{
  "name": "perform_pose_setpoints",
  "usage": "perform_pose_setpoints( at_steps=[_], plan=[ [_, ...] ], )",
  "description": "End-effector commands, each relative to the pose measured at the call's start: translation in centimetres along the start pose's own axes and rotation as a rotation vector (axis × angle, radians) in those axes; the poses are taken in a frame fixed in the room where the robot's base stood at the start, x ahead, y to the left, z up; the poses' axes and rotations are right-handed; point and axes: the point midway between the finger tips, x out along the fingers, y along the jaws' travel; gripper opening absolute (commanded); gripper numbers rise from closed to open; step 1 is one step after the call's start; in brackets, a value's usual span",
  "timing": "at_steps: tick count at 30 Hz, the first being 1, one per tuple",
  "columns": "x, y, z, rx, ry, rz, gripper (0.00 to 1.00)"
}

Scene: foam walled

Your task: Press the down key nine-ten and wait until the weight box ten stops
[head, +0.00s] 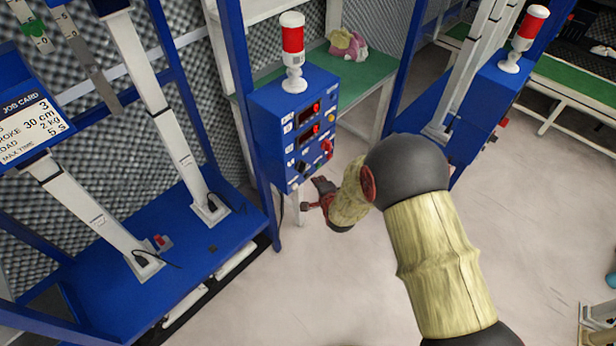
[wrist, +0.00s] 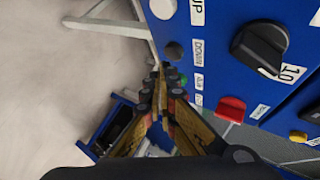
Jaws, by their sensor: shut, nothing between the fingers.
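The blue control box (head: 268,128) stands on a frame post, with two red displays and several knobs and buttons. In the wrist view its panel (wrist: 215,50) shows a white round button (wrist: 163,8) by the UP label and a dark round button, the down key (wrist: 174,51), by the DOWN label. A black knob (wrist: 262,48) sits beside a label 10. My gripper (head: 316,196) is low by the box; in the wrist view its shut, empty fingertips (wrist: 159,72) are beside the down key. Whether they touch it is unclear. I cannot identify weight box ten.
A red switch (wrist: 230,108), a green button (wrist: 183,79) and a yellow button (wrist: 298,136) are near the fingers. A red-and-white beacon (head: 292,50) tops the box. A blue rig (head: 130,270) stands left, another box (head: 492,95) right. The floor (head: 290,300) is clear.

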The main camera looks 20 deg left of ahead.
Motion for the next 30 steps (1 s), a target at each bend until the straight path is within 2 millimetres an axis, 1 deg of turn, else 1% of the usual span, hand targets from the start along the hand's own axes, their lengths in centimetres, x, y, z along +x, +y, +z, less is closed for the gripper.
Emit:
perform_pose_setpoints(
  at_steps=[17, 30],
  plan=[
    [0.01, -0.01, 0.01, 0.0, 0.0, 0.0, 0.0],
    [0.56, -0.49, 0.46, -0.001, 0.0, -0.001, 0.0]
  ],
)
